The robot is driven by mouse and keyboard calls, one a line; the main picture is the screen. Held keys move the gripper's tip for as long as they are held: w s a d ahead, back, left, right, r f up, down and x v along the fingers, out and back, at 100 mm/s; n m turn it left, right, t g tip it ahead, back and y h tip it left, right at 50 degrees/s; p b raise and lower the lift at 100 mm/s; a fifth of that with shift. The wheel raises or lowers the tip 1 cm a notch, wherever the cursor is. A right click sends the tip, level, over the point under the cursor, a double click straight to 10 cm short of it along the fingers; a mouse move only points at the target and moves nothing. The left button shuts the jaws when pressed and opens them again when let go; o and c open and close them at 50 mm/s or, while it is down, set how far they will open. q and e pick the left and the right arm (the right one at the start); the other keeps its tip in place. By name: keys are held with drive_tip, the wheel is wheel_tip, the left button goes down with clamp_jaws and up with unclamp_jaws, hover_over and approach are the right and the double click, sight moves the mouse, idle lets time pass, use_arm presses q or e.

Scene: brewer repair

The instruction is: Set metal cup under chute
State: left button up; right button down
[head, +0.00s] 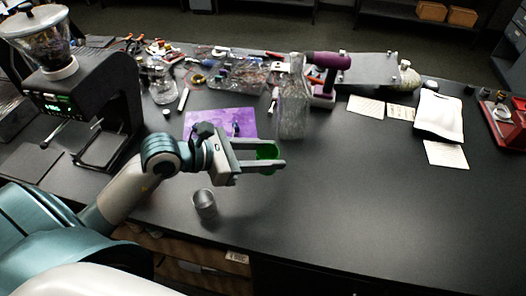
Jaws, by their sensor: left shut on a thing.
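The metal cup (205,204) stands on the black table near its front edge, just below my left arm's wrist in the picture. It is apart from the gripper. My left gripper (268,155) reaches in from the left over the middle of the table. Its fingers are shut on a green object (267,150), which they partly hide. The black grinder (118,85) with a clear hopper (38,35) stands at the far left, with a lit display on its front. Its chute is too dark to make out clearly. My right gripper is out of view.
A purple mat (220,123) lies behind my left gripper. Papers (445,154) and a white bag (439,115) lie at the right. The front right of the table is clear.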

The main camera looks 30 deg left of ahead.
sight(264, 152)
use_arm(q)
drive_tip(key=shift+m+g+h, duration=0.6)
drive_tip(key=shift+m+g, duration=0.2)
drive_tip(key=w+f+b, duration=0.2)
drive_tip(key=f+b, duration=0.1)
drive_tip(key=shift+w+f, duration=0.1)
drive_tip(key=shift+w, duration=0.2)
drive_tip(key=shift+w+d+f+m+g+h+b, duration=0.1)
drive_tip(key=shift+w+m+g+h+b, duration=0.25)
drive_tip(key=shift+b, duration=0.2)
drive_tip(key=shift+s+m+h, duration=0.1)
drive_tip(key=shift+m+h, duration=0.15)
drive_tip(key=shift+r, duration=0.2)
